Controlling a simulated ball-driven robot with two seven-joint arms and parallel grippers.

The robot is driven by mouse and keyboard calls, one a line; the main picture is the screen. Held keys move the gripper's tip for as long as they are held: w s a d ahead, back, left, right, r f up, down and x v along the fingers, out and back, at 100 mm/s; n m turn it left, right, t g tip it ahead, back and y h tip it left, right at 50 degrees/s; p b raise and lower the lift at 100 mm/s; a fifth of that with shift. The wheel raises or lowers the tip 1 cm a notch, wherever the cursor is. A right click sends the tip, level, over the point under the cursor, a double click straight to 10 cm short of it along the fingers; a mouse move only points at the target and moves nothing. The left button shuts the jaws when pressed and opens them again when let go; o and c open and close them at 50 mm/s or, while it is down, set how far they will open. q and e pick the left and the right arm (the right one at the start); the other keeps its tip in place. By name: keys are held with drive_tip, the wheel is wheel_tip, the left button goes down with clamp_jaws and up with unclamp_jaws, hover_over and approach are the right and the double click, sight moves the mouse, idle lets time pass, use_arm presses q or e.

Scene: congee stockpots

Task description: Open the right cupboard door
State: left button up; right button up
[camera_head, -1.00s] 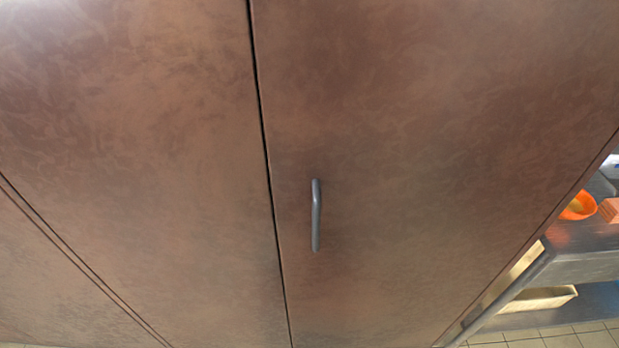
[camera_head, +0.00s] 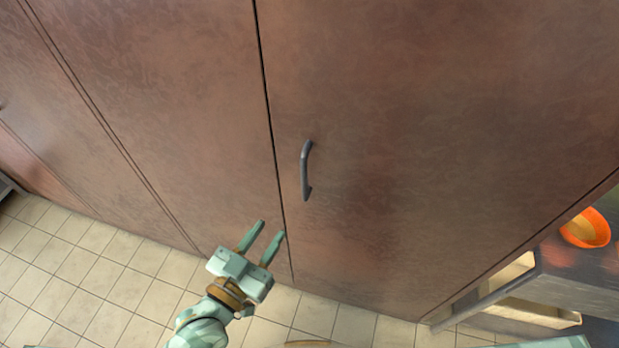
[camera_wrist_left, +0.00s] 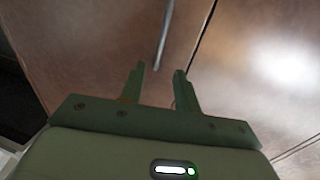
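The right cupboard door (camera_head: 430,130) is brown and closed, with a narrow dark seam along its left edge. Its grey bar handle (camera_head: 306,170) stands upright near that seam. My left gripper (camera_head: 262,228) is open and empty, below and left of the handle, its fingers pointing up toward the door. In the left wrist view, the open fingers (camera_wrist_left: 157,73) show with the handle (camera_wrist_left: 170,30) beyond their tips, apart from them. My right gripper is not in view.
Another brown cupboard panel (camera_head: 160,100) lies left of the seam. At the right stands a metal counter (camera_head: 585,268) with an orange bowl (camera_head: 586,228) on it. The tiled floor (camera_head: 75,275) in front is clear.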

use_arm(q)
approach(303, 181)
drive_tip(key=x, duration=1)
drive_tip(key=shift+w+d+b, duration=0.1)
drive_tip(key=shift+w+b, duration=0.2)
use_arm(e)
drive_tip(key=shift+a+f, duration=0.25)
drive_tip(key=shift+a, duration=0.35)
use_arm(q)
clamp_jaws()
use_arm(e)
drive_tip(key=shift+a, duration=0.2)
